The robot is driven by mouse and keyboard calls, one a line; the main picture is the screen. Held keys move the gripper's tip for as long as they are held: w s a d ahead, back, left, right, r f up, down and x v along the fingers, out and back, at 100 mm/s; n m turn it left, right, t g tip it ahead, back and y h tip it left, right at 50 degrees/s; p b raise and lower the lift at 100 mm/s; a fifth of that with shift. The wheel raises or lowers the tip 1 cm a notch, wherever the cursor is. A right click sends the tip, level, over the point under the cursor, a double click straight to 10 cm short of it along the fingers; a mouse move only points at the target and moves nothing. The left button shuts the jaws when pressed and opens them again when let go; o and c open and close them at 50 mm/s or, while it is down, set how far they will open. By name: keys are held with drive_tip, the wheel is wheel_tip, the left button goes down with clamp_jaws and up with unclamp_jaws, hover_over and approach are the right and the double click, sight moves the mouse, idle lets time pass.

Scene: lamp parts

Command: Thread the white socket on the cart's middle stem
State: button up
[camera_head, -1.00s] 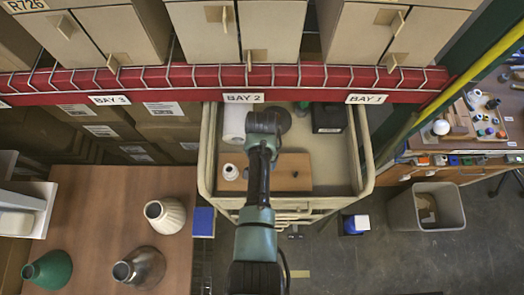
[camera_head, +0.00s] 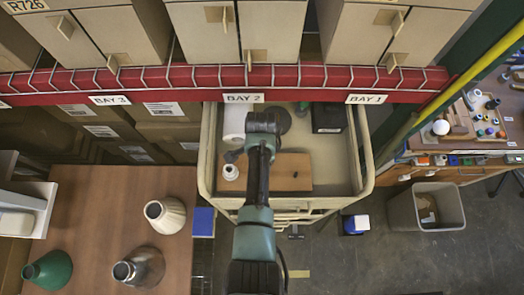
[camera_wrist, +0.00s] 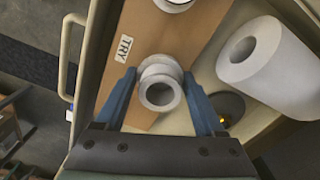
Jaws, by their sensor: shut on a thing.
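My gripper (camera_wrist: 160,82) is shut on a white socket (camera_wrist: 159,92), with a blue finger on each side of it. The socket's round open end faces the wrist camera. It shows over the brown board marked TRY (camera_wrist: 186,42); whether it sits on a stem below is hidden. In the head view my wrist covers the held socket and part of the board (camera_head: 290,173) on the cart (camera_head: 340,175). A second white ring-shaped part (camera_head: 231,172) stands at the board's left end; a white part also shows at the wrist view's top edge (camera_wrist: 174,3).
A white roll (camera_wrist: 268,68) lies beside the board. A dark disc with a gold piece (camera_wrist: 229,105) is close to the right finger. A black box (camera_head: 328,117) is at the cart's back right. Red shelf edge (camera_head: 300,78) crosses above the cart.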

drive_tip(key=shift+s+f+m, duration=0.3)
drive_tip(key=shift+s+m, duration=0.05)
drive_tip(key=shift+m, duration=0.25)
drive_tip(key=o, duration=1.1)
drive_tip(key=shift+m, duration=0.6)
drive_tip(key=o, duration=0.4)
drive_tip(key=shift+w, duration=0.2)
drive_tip(key=shift+o, duration=0.2)
drive_tip(key=shift+r, duration=0.1)
drive_tip(key=shift+w+r, duration=0.1)
drive_tip(key=shift+r, duration=0.4)
wheel_tip(320, 180, up, 12)
drive_tip(key=b, duration=0.3)
